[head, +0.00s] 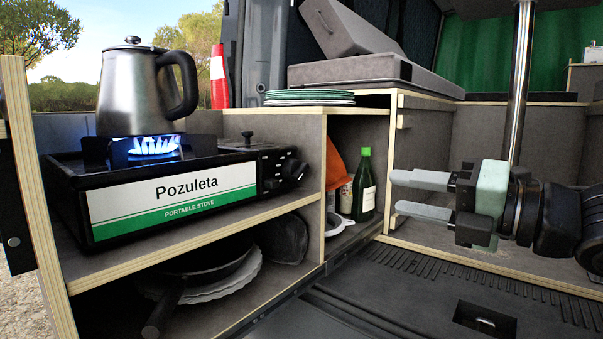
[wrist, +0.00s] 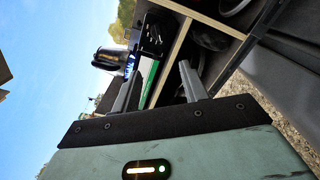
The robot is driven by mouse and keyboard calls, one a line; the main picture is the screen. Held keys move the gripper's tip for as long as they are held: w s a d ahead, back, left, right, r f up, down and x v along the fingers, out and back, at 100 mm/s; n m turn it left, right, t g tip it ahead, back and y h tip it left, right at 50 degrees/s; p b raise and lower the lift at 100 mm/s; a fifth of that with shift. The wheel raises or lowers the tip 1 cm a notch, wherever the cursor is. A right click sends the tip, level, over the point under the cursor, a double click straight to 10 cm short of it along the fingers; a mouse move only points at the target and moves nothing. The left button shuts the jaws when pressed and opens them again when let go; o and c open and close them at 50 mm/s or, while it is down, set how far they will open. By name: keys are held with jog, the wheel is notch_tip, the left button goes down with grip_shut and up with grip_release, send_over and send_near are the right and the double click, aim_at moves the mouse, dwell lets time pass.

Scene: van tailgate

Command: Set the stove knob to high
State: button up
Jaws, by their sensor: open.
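The portable stove (head: 165,195) stands on the upper shelf at the left, with a white and green label reading Pozuleta. Its black knob (head: 293,169) is at the right end of the front; I cannot read its setting. Blue flames (head: 153,147) burn under a steel kettle (head: 130,95) on the burner. My gripper (head: 395,192) is open and empty, to the right of the knob and well apart from it, fingers pointing left. In the wrist view the stove (wrist: 151,75) shows tilted beyond my gripper's fingers (wrist: 161,79), with the kettle (wrist: 108,59) past it.
A green bottle (head: 363,190) stands in the cubby between stove and gripper. Stacked plates (head: 309,97) lie on the counter above. A pan (head: 205,280) sits on the lower shelf. The wooden left panel (head: 35,190) rises beside the stove. Free air lies between gripper and knob.

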jog(key=shift+o, duration=0.8)
jog(key=m+p, duration=1.5)
jog(key=m, duration=0.3)
send_near(303, 171)
jog(key=v, duration=0.3)
jog(key=shift+r, duration=0.35)
jog(key=shift+a+p, duration=0.1)
jog(key=shift+p, duration=0.55)
jog(key=x, duration=0.4)
jog(key=b+x, duration=0.1)
jog(key=x, duration=0.6)
jog(key=shift+w+a+f, duration=0.25)
jog(key=shift+f, duration=0.1)
